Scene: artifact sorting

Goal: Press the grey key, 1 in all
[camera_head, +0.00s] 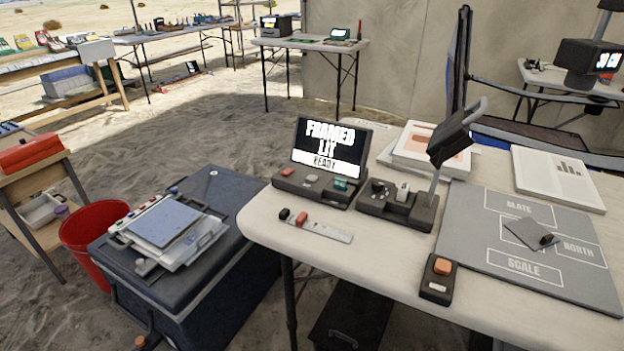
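The grey key (312,178) is on the sloped front of a dark console (310,194) at the left end of the white table. It sits between a red key (288,171) and a teal key (340,184). Behind the keys, the console's screen (331,145) reads "FRAMED LIT READY". Nothing covers the grey key, and I cannot tell from here whether it is pressed down. Neither of my grippers is in view.
On the white table (350,246), a stand device (400,205) is right of the console. A ruler strip (328,233) lies in front. An orange-button box (438,280) stands beside a grey labelled mat (470,230). A dark case (190,285) stands left.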

